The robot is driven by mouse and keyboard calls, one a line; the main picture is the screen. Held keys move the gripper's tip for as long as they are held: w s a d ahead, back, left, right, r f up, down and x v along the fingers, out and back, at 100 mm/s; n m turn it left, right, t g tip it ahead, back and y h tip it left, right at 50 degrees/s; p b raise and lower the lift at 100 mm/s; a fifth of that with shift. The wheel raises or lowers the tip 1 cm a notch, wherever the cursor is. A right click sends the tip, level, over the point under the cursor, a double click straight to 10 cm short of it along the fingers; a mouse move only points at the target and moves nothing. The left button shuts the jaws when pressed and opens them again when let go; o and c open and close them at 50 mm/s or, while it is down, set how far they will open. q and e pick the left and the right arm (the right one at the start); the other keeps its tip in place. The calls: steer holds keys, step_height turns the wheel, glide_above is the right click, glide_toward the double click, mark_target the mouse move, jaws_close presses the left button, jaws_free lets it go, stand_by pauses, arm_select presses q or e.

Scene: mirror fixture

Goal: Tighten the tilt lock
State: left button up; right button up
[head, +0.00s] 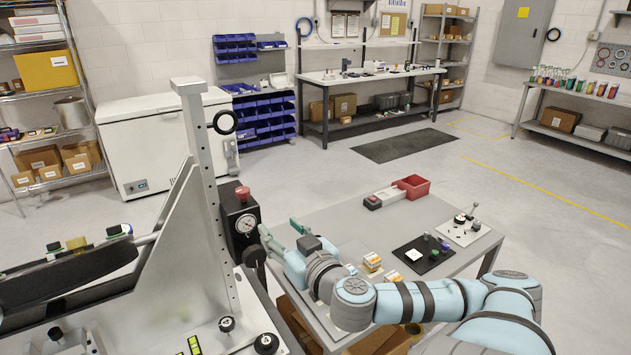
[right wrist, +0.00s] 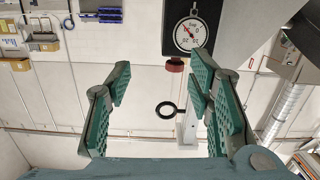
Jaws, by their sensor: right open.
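In the right wrist view, upside down, the dial (right wrist: 187,33) and the red knob (right wrist: 175,65) show beyond the fingers. I cannot tell for certain which part is the tilt lock. My right gripper (head: 281,228) is open and empty, just right of the black box and apart from it; its green fingers frame the right wrist view (right wrist: 160,85). My left gripper is out of view.
A dark round mirror-like disc (head: 70,278) lies tilted in the grey fixture at left. A black ring (head: 225,122) sticks out from the post.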

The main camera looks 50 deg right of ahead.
steer(key=s+d+f+g+b, duration=0.1)
steer(key=s+d+f+g, duration=0.1)
steer(key=f, duration=1.1)
steer(key=s+d+f+g+b, duration=0.2)
steer(key=s+f+g, duration=0.1)
steer(key=f, duration=0.9)
steer(key=shift+s+f+n+g, duration=0.15)
steer(key=shift+f+n+g, duration=0.2)
steer(key=shift+g, duration=0.45)
